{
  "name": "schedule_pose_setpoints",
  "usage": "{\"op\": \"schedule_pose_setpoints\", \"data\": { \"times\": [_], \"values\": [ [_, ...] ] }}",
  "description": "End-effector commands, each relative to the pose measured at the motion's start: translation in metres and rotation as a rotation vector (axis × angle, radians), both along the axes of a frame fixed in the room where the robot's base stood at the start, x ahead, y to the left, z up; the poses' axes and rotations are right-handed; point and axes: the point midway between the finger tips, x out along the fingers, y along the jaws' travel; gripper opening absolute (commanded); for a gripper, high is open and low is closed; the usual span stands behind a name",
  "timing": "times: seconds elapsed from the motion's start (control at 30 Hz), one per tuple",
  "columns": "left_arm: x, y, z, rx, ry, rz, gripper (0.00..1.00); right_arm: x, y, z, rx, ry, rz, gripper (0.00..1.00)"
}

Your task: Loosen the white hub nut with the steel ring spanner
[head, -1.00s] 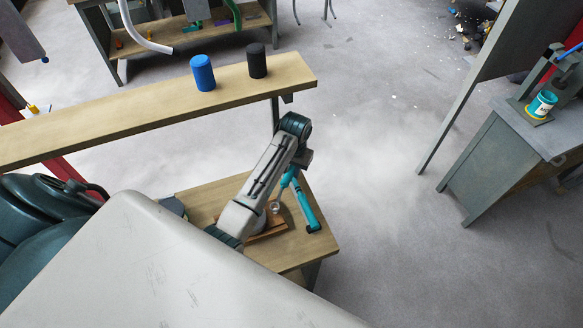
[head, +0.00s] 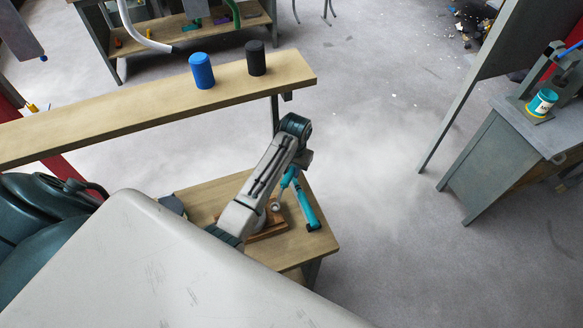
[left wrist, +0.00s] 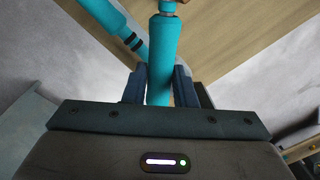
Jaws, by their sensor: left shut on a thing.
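My left gripper (head: 294,170) hangs over the wooden bench, and its fingers (left wrist: 160,78) are shut on a teal handle. I take this as the steel ring spanner (left wrist: 163,45); a bright collar shows at the handle's far end. In the head view the spanner (head: 288,179) slants down left from the gripper to a small pale round part (head: 275,206) above a brown block. I cannot tell whether that part is the spanner's ring or the white hub nut, nor whether the ring is seated. My right gripper is not in view.
A second teal tool (head: 307,209) with dark bands lies close right of the held one; it also shows in the left wrist view (left wrist: 115,27). The brown block (head: 268,228) is on the bench (head: 200,200). A long shelf (head: 130,108) with blue and black cylinders stands behind.

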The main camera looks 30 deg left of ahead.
Motion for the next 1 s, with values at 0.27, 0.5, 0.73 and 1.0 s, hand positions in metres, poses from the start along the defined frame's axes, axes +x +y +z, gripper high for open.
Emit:
{"op": "schedule_pose_setpoints", "data": {
  "times": [0.27, 0.5, 0.73, 1.0],
  "values": [
    [0.0, 0.0, -0.004, 0.0, 0.0, 0.0, 0.0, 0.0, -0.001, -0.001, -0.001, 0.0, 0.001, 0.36],
    [0.0, 0.0, -0.005, 0.0, -0.001, 0.0, 0.0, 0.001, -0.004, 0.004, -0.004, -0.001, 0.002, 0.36],
    [0.0, 0.0, -0.007, 0.0, -0.001, 0.0, 0.0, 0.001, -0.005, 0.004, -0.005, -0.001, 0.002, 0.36],
    [-0.002, 0.018, -0.007, 0.002, -0.001, 0.134, 0.0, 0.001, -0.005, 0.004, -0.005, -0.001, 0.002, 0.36]
  ]
}}
